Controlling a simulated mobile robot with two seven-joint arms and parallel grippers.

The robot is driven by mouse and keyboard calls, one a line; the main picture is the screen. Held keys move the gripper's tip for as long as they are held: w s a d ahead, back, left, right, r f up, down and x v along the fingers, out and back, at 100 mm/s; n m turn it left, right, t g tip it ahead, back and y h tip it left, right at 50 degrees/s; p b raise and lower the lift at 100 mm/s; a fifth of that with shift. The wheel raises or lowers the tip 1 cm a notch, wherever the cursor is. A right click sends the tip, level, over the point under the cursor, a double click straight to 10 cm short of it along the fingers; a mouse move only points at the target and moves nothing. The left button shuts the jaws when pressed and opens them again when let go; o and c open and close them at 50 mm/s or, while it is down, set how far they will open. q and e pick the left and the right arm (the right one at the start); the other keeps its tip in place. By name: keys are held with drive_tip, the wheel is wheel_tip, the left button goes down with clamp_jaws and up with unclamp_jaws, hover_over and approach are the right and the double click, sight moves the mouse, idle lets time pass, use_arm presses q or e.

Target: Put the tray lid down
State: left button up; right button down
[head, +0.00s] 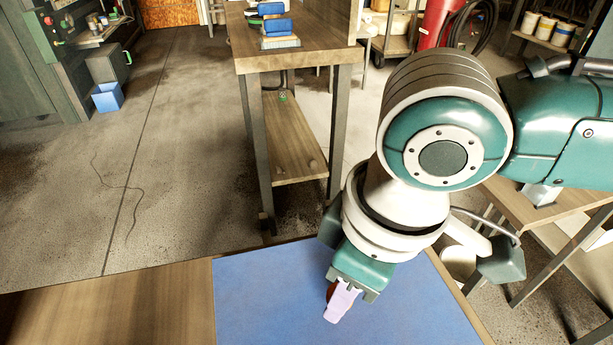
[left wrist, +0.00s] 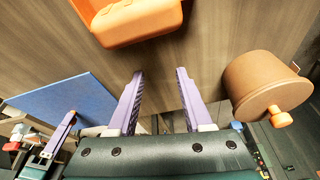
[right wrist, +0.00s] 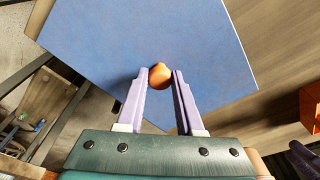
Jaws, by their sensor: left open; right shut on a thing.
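My right gripper (right wrist: 160,78) is shut on a small orange-brown knob (right wrist: 160,76), held between its purple fingertips. In the head view the right gripper (head: 342,300) points down over the flat blue panel (head: 270,300), and only a dark red-brown bit shows beside the finger. The blue panel (right wrist: 110,45) spreads out behind the knob in the right wrist view; I cannot tell whether the knob is fixed to it. No separate tray lid can be made out.
An orange container (left wrist: 140,22) and a brown pot-like cylinder with an orange knob (left wrist: 262,85) stand on the wooden table (left wrist: 210,35). An orange box edge (right wrist: 311,108) shows in the right wrist view. A wooden bench (head: 290,55) stands beyond the table's edge.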

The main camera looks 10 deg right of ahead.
sight(356, 316)
use_arm(q)
drive_tip(key=shift+a, duration=0.1)
use_arm(e)
drive_tip(key=c, duration=0.5)
unclamp_jaws()
drive_tip(key=shift+f, duration=0.15)
drive_tip(key=shift+c, duration=0.2)
wheel_tip(356, 316, up, 12)
drive_tip(key=s+d+p, duration=0.1)
drive_tip(key=p, duration=0.3)
drive_tip(key=s+a+m+t+y, duration=0.1)
drive_tip(key=s+a+t+y, duration=0.1)
drive_tip(key=s+a+y, duration=0.3)
use_arm(q)
wheel_tip(356, 316, up, 4)
drive_tip(key=shift+r, duration=0.1)
use_arm(e)
drive_tip(key=s+d+f+m+h, duration=0.1)
drive_tip(key=s+d+m+h, duration=0.2)
drive_tip(key=d, duration=0.3)
drive_tip(key=s+d+f+m+h, duration=0.2)
drive_tip(key=s+d+m+h, duration=0.1)
drive_tip(key=d, duration=0.4)
drive_tip(key=shift+d+f, duration=0.2)
drive_tip(key=shift+f, duration=0.1)
drive_tip(key=shift+s, duration=0.1)
